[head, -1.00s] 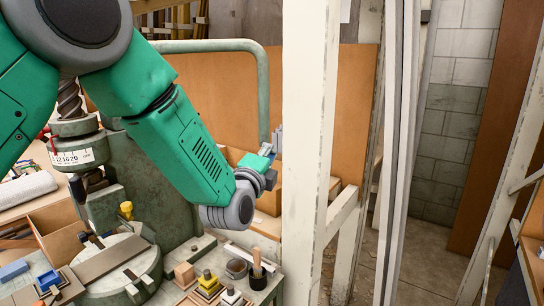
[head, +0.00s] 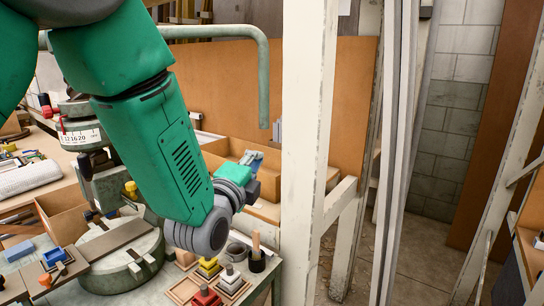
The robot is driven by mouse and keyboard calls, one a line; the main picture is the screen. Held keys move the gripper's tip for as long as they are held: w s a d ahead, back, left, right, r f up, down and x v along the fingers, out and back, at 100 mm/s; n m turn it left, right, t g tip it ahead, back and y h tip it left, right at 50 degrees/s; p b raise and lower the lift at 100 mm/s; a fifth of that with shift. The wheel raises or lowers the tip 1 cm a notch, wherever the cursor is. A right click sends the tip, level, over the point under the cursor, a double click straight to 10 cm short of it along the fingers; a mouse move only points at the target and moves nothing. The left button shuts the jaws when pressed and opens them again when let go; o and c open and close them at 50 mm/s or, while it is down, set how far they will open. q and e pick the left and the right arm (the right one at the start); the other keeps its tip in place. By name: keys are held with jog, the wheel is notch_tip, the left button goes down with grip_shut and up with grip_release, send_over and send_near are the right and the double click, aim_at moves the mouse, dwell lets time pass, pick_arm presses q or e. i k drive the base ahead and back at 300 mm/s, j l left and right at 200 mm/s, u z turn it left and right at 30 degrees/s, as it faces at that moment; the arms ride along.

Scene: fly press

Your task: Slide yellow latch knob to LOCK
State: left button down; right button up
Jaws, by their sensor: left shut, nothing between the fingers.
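The yellow knob (head: 131,188) is small and stands above the round bed of the green press (head: 118,190), just left of my forearm. I cannot tell its position along its slide, and no LOCK mark is readable. My left gripper (head: 252,158) is beyond my wrist, to the right of the knob and clear of it. It is shut and empty, partly hidden behind the wrist. My right gripper is out of view.
The press's bent green handle (head: 263,85) hangs down near my left gripper. A white post (head: 305,150) stands close on its right. Small pots and coloured blocks (head: 207,267) crowd the bench under my wrist. A cardboard box (head: 62,212) stands at left.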

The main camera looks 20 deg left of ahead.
aim_at(131, 186)
jog(key=k+j, duration=0.15)
jog(key=k, duration=0.85)
